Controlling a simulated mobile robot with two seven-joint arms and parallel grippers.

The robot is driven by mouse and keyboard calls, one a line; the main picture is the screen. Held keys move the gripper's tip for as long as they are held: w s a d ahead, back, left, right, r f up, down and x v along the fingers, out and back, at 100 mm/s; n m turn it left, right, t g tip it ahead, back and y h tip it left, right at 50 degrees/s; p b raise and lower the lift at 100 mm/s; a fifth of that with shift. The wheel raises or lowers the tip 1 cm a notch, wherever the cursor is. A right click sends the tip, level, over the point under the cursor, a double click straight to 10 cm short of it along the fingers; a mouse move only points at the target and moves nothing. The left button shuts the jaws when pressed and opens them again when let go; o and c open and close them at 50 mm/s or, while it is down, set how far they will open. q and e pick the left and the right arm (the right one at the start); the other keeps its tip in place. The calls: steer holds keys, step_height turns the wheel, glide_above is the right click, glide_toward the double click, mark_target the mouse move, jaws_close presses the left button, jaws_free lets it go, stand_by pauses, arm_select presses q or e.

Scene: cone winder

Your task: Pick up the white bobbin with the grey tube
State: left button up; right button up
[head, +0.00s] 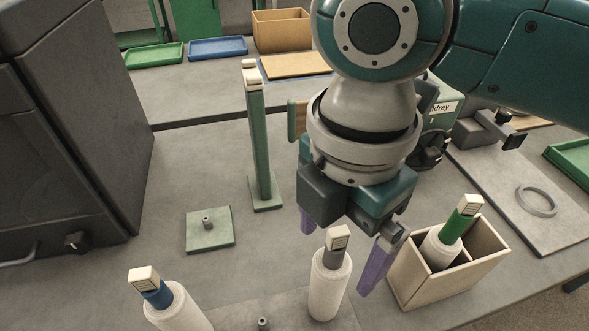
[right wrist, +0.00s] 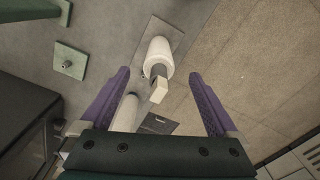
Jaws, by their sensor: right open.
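The white bobbin with the grey tube (head: 329,285) stands upright at the lower middle of the head view, a pale tag on top of its tube. It also shows in the right wrist view (right wrist: 158,54), between the two fingers in the picture. My right gripper (head: 336,260) points down over it with purple fingers spread, one on each side of the tube's top in the head view. The right wrist view also shows the open gripper (right wrist: 160,76). Nothing is held. I cannot tell whether a finger touches the bobbin. My left gripper is in neither view.
A blue-tube bobbin (head: 178,309) stands at left front. A green-tube bobbin (head: 440,250) sits in a wooden box (head: 428,291) close to the right of the gripper. A green post (head: 259,145) and a small green peg plate (head: 210,231) stand left. A dark machine (head: 60,130) fills the far left.

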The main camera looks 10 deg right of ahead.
mark_target(331, 269)
step_height(331, 269, down, 6)
steer(key=shift+r, duration=0.1)
steer(key=c, duration=1.3)
